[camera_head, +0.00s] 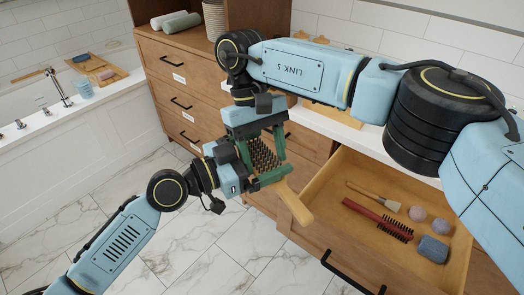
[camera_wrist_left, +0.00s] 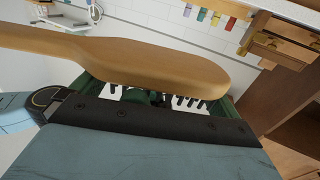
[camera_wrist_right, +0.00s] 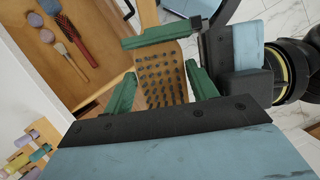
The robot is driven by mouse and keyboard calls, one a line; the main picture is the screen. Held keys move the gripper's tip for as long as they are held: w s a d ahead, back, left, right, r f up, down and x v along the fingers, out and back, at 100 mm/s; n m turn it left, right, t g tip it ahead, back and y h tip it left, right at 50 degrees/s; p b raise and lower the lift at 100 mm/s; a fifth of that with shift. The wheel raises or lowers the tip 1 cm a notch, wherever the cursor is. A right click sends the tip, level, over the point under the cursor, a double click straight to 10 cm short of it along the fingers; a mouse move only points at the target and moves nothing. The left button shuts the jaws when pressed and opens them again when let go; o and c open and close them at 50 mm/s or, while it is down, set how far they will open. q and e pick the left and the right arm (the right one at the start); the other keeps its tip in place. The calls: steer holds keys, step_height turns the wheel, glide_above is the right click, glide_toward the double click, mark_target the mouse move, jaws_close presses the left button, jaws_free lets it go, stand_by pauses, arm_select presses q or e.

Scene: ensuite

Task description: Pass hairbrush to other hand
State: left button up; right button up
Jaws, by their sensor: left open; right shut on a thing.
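The hairbrush (camera_head: 299,203) is wooden, with a paddle head and dark bristles, and is held in the air. Its handle points to the lower right in the head view. My right gripper (camera_head: 263,157) points down and is shut on its head; in the right wrist view its green fingers (camera_wrist_right: 160,85) flank the bristled part (camera_wrist_right: 162,68). My left gripper (camera_head: 277,172) is open, beside the head near the handle, with one finger across the bristle side. The left wrist view shows the brush's smooth back (camera_wrist_left: 150,68) hiding part of the left fingers; contact is unclear.
An open drawer (camera_head: 347,262) at the right holds a red brush (camera_head: 378,219), a makeup brush (camera_head: 373,196), two round pinkish items (camera_head: 417,213) and a blue-grey item (camera_head: 433,249). A wooden cabinet (camera_head: 180,95) and bathtub stand behind. Marble floor (camera_head: 190,250) is clear.

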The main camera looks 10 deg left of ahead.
arm_select(q)
steer(key=c, duration=0.7)
steer(key=shift+c, duration=0.6)
arm_select(e)
steer(key=o, duration=1.1)
steer(key=shift+s+a, duration=0.1)
steer(key=shift+s+a, duration=0.1)
arm_select(q)
steer(key=shift+f, duration=0.1)
arm_select(e)
steer(key=v, duration=0.5)
steer(key=shift+w+r, duration=0.3)
steer(key=shift+r, duration=0.3)
steer(key=shift+w+r, duration=0.35)
steer(key=shift+r, duration=0.25)
